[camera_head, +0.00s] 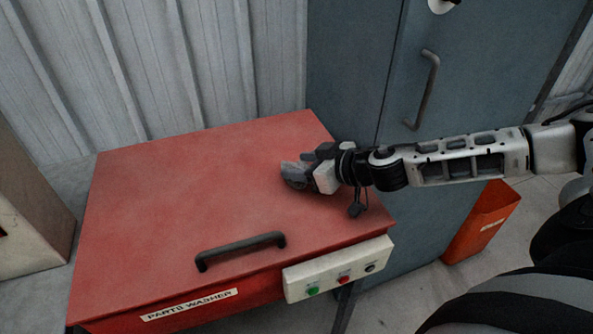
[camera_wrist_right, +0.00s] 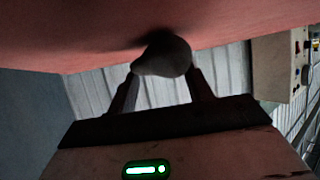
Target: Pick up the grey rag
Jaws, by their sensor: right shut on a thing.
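The grey rag (camera_head: 293,172) is at my right gripper's fingertips, at the right part of the red parts washer lid (camera_head: 190,190). My right gripper (camera_head: 305,169) reaches in from the right and is shut on the rag. In the right wrist view the rag (camera_wrist_right: 165,56) is a rounded grey lump between the two fingers of the gripper (camera_wrist_right: 163,82), close to the red surface. I cannot tell whether the rag still touches the lid. My left gripper is not in view.
The lid has a dark handle (camera_head: 240,247) at its front. A control box (camera_head: 338,268) with coloured buttons is at the front right. A blue-grey cabinet (camera_head: 350,70) stands behind, and an orange bin (camera_head: 482,222) at right. The rest of the lid is clear.

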